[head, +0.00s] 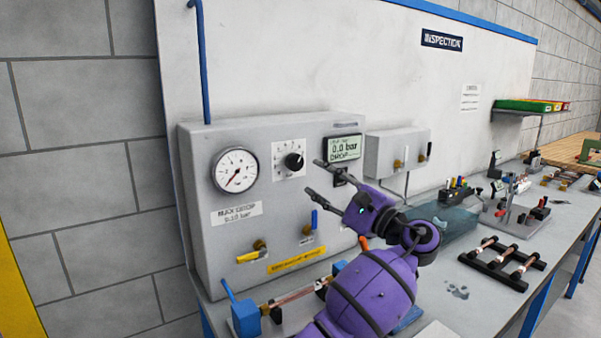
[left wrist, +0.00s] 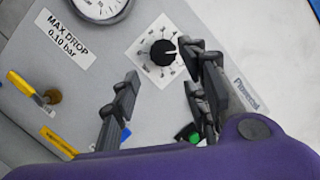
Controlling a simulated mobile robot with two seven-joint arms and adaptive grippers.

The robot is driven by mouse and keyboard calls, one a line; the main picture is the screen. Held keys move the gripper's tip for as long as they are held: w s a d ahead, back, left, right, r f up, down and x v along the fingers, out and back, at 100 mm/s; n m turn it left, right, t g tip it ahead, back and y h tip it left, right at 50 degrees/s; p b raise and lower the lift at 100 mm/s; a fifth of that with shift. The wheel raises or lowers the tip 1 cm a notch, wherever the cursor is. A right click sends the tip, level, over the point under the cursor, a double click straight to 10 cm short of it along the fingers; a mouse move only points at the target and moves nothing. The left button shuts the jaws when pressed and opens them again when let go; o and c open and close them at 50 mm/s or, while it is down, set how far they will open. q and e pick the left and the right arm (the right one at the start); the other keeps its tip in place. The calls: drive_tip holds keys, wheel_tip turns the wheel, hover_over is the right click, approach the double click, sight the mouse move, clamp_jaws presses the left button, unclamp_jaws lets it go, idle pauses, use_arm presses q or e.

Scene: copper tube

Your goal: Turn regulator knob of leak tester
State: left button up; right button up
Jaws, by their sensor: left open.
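The leak tester (head: 205,165) is a grey box on the bench against the wall. Its regulator knob (head: 294,161) is black, on a white dial plate, between the gauge (head: 235,170) and a display (head: 343,148) reading 0.0 bar. In the left wrist view the knob (left wrist: 163,52) lies ahead, between the lines of the fingers and nearer the right one. My left gripper (head: 314,178) is open and empty, just right of and below the knob in the head view, apart from it. It also shows in the left wrist view (left wrist: 160,70). My right gripper is out of view.
Below the knob are a yellow-handled valve (head: 252,256) and a blue-handled valve (head: 313,222). A smaller grey box (head: 392,152) is mounted to the right. A copper tube fixture (head: 290,298) lies in front, and a black rack (head: 503,262) with tubes stands right.

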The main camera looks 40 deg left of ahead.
sight(296, 167)
use_arm(q)
drive_tip(key=shift+m, duration=0.5)
drive_tip(key=p+x, duration=0.1)
drive_tip(key=x, duration=0.7)
drive_tip(key=shift+s, duration=0.1)
drive_tip(key=shift+f, duration=0.1)
